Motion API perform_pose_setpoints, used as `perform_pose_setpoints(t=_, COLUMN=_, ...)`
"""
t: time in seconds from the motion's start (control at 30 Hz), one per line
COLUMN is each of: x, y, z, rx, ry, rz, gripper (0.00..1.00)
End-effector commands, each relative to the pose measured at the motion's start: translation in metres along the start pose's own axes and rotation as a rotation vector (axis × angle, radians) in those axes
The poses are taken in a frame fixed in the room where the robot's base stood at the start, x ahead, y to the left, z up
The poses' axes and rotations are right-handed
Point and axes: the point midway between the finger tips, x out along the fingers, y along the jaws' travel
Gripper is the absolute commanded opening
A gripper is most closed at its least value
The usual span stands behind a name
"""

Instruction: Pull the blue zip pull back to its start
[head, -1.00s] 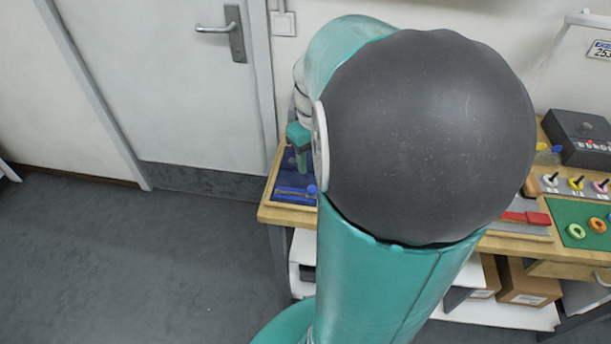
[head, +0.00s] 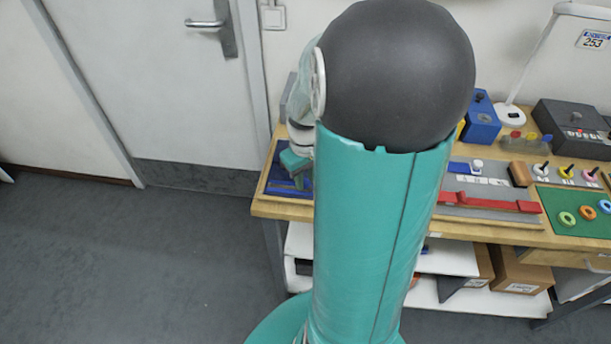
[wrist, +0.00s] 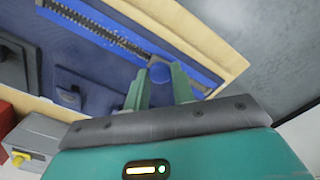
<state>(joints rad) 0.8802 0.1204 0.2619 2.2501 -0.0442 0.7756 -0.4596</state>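The blue zip pull (wrist: 160,72) shows in the wrist view as a round blue knob by the blue zip track (wrist: 196,71). The track runs diagonally along the board's edge, with a dark toothed stretch up and left of the knob. My gripper (wrist: 160,80) has its two green fingers apart, one on each side of the knob. The knob nearly fills the gap; whether the fingers press on it I cannot tell. In the head view my gripper (head: 292,162) is over the blue board (head: 280,187) at the bench's left end; the pull is hidden there.
The blue board has a wooden rim (wrist: 185,32). A grey block with a yellow knob (wrist: 19,158) and a red part (wrist: 6,117) lie at the lower left of the wrist view. A red slider (head: 490,203) and a green peg board (head: 575,212) are further right on the bench.

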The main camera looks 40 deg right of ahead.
Motion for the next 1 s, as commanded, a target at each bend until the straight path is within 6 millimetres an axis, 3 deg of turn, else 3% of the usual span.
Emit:
perform_pose_setpoints(t=0.03, x=0.0, y=0.0, z=0.0, rx=0.0, ry=0.0, rz=0.0, gripper=0.11)
perform_pose_setpoints(t=0.1, x=0.0, y=0.0, z=0.0, rx=0.0, ry=0.0, rz=0.0, gripper=0.0)
perform_pose_setpoints(t=0.37, x=0.0, y=-0.006, z=-0.006, rx=-0.004, ry=0.001, rz=0.0, gripper=0.0)
perform_pose_setpoints(t=0.73, x=-0.001, y=-0.047, z=-0.048, rx=-0.005, ry=0.001, rz=0.001, gripper=0.0)
perform_pose_setpoints(t=1.0, x=-0.001, y=-0.052, z=-0.053, rx=-0.001, ry=0.004, rz=0.001, gripper=0.0)
